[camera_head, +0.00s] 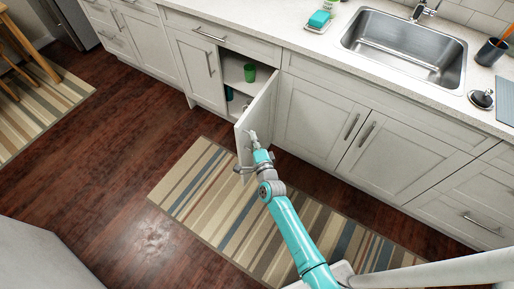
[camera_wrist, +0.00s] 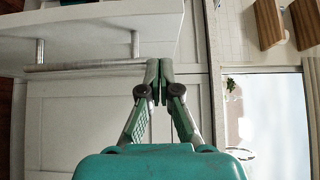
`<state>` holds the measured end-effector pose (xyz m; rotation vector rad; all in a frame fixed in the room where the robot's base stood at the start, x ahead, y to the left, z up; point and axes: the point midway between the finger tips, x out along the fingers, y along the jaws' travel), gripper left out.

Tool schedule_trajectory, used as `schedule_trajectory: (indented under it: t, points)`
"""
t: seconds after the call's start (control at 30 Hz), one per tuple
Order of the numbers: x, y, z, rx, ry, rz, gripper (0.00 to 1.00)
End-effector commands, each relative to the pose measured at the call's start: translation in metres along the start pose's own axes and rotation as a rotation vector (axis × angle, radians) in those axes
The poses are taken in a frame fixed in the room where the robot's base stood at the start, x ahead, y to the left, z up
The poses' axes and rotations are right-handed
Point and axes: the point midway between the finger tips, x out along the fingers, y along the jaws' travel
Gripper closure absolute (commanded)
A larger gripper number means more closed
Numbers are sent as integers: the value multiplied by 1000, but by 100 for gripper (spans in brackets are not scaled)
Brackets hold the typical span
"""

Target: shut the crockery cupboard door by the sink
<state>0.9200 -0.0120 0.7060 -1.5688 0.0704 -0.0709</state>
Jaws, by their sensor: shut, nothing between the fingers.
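The white crockery cupboard door (camera_head: 262,112) stands open, swung out from the cabinet front left of the sink. Its interior shows a green cup (camera_head: 250,73) on a shelf and dark green items below. My gripper (camera_head: 252,136) is at the outer side of the door, near its free edge and handle (camera_head: 243,170). In the wrist view my gripper (camera_wrist: 159,82) is shut and empty, its tips beside one end of a metal bar handle (camera_wrist: 85,66). I cannot tell whether the tips touch the door or handle.
The steel sink (camera_head: 405,45) is set in the counter at right. Closed cabinet doors (camera_head: 320,115) lie under it. A striped rug (camera_head: 210,190) covers the floor below the door. Wooden stools (camera_wrist: 270,22) show in the wrist view.

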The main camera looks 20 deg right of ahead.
Motion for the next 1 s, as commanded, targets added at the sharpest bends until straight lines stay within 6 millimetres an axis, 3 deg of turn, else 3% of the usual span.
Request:
schedule_trajectory:
  t: [0.33,1.0]
  points:
    - [24,0,26,-1,-2,0,100]
    - [32,-1,36,1,-1,-1,100]
